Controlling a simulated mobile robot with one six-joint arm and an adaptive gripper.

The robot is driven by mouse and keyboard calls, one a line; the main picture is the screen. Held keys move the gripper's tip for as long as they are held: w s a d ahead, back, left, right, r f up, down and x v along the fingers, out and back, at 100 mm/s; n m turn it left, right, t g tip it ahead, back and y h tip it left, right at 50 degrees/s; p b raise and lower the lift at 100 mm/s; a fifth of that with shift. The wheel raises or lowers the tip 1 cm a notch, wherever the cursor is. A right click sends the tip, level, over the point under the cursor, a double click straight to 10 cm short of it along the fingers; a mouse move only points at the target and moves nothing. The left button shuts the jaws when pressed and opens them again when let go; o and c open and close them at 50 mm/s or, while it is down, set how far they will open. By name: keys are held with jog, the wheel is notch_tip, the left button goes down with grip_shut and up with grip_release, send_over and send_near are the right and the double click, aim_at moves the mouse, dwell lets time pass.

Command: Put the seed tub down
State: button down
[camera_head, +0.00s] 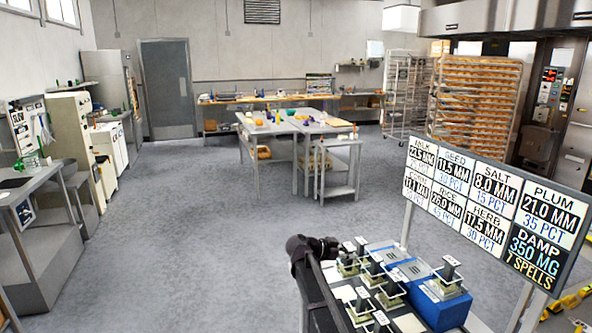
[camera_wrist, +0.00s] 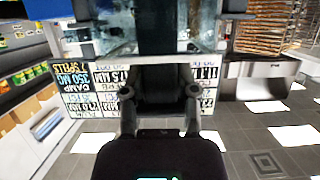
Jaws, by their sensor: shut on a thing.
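My gripper (camera_wrist: 160,95) is shut in the wrist view, its two dark fingers closed on the dark upright handle (camera_wrist: 160,30) of a thing. A clear, bluish box-like body (camera_wrist: 115,28) shows behind that handle; I take it to be the seed tub, but no label on it is readable. The contents cannot be made out. In the head view my dark gripper (camera_head: 311,247) is at the left back edge of the work surface, and the held tub cannot be told apart there.
Several small tubs with post handles (camera_head: 392,290) crowd the work surface. A blue block (camera_head: 441,305) at the right carries another tub (camera_head: 447,278). White pads (camera_head: 409,323) lie at the front. A sign board (camera_head: 493,205) stands behind at the right. Open floor (camera_head: 230,255) lies left.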

jog(key=shift+r, duration=0.15)
dwell(2.3)
dwell(0.4)
notch_tip(320, 180, up, 7)
jog(key=p, duration=0.7)
notch_tip(320, 180, down, 7)
jog(key=b, duration=0.7)
dwell(0.6)
dwell(2.2)
